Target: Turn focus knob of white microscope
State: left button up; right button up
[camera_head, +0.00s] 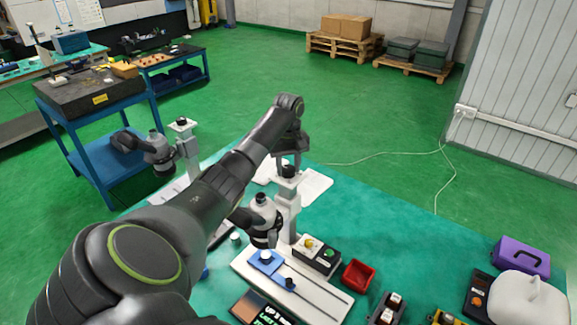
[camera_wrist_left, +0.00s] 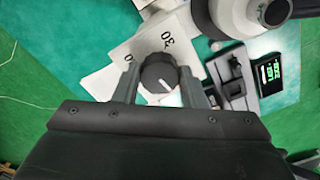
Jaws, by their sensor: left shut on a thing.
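The white microscope (camera_head: 288,205) stands on the teal table, with its grey-white head and eyepiece on the left of its column. Its black focus knob (camera_head: 288,171) sits on top of the column. In the left wrist view the knob (camera_wrist_left: 158,74) has a white pointer line, running towards the lower right, above a white dial plate (camera_wrist_left: 165,42) with black numbers. My left gripper (camera_head: 289,162) comes down from above, and its fingers are shut on the knob's two sides. My arm hides part of the table. My right gripper is not in view.
A second microscope (camera_head: 160,150) stands further left. A purple case (camera_head: 521,257) is far right. The table's back right is clear.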

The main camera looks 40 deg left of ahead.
pick_arm(q)
jog(key=m, duration=0.3)
jog(key=shift+a+m, duration=0.1)
jog(key=shift+m, duration=0.2)
jog(key=m, duration=0.4)
jog(key=shift+r, duration=0.1)
jog(key=shift+m, duration=0.3)
jog(key=o, duration=1)
jog(key=shift+w, duration=0.1)
